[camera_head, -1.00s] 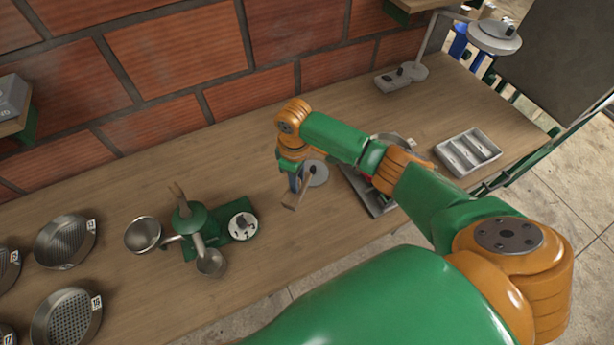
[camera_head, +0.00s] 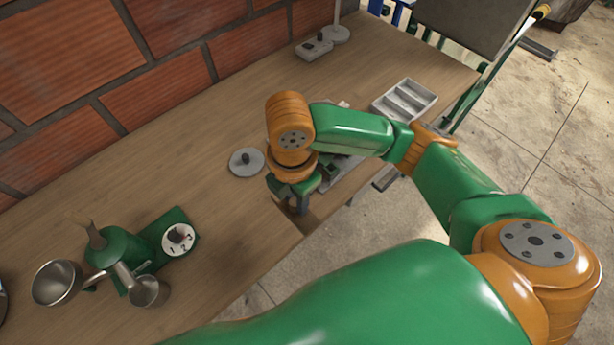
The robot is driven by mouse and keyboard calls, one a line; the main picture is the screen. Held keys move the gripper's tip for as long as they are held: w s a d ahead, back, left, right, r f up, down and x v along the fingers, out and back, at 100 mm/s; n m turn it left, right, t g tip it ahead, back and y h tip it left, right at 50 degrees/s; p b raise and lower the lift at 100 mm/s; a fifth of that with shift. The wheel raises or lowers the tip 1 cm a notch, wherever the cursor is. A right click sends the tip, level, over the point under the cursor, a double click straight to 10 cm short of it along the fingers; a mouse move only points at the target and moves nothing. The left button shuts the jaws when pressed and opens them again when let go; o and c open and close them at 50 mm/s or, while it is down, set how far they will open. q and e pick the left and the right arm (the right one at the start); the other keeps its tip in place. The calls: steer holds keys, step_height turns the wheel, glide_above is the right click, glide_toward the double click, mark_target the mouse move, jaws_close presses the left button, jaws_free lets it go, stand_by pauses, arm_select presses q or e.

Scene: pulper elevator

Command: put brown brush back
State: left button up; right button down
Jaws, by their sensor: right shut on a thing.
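My right gripper (camera_head: 297,207) points down above the front edge of the workbench (camera_head: 215,215). It is shut on the brown brush (camera_head: 318,208), of which a small brown part shows beside the fingers. The gripper and wrist hide most of the brush, and I cannot tell whether it touches the bench. My left gripper is not in view.
A round grey disc with a dark knob (camera_head: 246,162) lies left of my right wrist. A green machine with metal cups (camera_head: 122,250) stands at lower left, beside a numbered dial (camera_head: 179,239). A grey compartment tray (camera_head: 404,100) lies at the bench's right end.

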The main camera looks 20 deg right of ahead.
steer(key=shift+w+d+f+b, duration=0.15)
steer(key=shift+w+d+f, duration=0.35)
steer(key=shift+w+f, duration=1.2)
steer(key=shift+w+d+f+b, duration=0.15)
steer(key=shift+w+d+f, duration=0.4)
steer(key=shift+w+f, duration=1.15)
steer(key=shift+w+d+f+b, duration=0.15)
steer(key=shift+w+d+f, duration=0.35)
steer(key=shift+w+f, duration=1.15)
steer(key=shift+s+f, duration=0.5)
steer(key=shift+f, duration=0.1)
steer(key=c, duration=0.7)
jaws_free()
step_height(320, 180, up, 12)
steer(key=shift+r, duration=0.15)
